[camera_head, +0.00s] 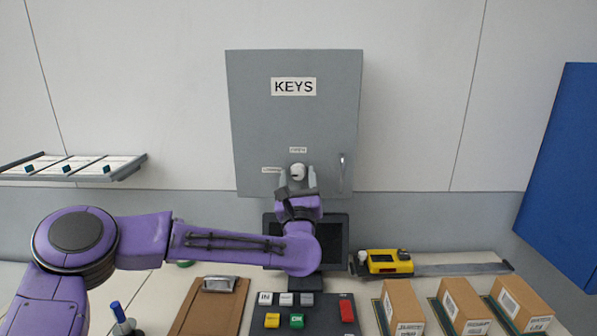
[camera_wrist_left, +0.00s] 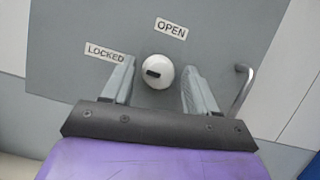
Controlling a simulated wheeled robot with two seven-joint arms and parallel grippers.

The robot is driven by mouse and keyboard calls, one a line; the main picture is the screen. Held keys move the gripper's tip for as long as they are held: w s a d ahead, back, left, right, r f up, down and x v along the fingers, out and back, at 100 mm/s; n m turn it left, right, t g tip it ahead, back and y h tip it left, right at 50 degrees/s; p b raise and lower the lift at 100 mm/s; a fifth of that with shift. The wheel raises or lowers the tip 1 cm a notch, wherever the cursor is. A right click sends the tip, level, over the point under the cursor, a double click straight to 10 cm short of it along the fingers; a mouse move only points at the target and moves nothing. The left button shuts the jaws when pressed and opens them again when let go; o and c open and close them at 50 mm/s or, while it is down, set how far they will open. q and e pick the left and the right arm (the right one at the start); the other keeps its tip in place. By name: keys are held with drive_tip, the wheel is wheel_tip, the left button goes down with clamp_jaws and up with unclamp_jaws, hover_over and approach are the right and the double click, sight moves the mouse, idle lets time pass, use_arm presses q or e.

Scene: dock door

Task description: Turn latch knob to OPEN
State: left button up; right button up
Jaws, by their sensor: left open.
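The latch knob (camera_head: 298,171) is a round white knob low on the grey KEYS cabinet (camera_head: 250,120). In the left wrist view the knob (camera_wrist_left: 157,71) shows a dark mark on its face, on the side toward the LOCKED label (camera_wrist_left: 105,52). The OPEN label (camera_wrist_left: 171,29) is above it. My left gripper (camera_head: 298,180) is open, with one finger on each side of the knob. Gaps show between the fingers and the knob in the wrist view, so it appears apart from both. My right gripper is not in view.
A metal handle (camera_head: 341,172) is on the cabinet, right of the knob. Below are a dark monitor (camera_head: 336,232), a button panel (camera_head: 325,323), a yellow device (camera_head: 388,262), cardboard boxes (camera_head: 404,306) and a clipboard (camera_head: 207,310). A shelf (camera_head: 75,168) is at left and a blue panel (camera_head: 566,180) at right.

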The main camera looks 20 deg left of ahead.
use_arm(q)
drive_tip(key=shift+s, duration=0.1)
drive_tip(key=shift+s+r, duration=0.1)
drive_tip(key=c, duration=1)
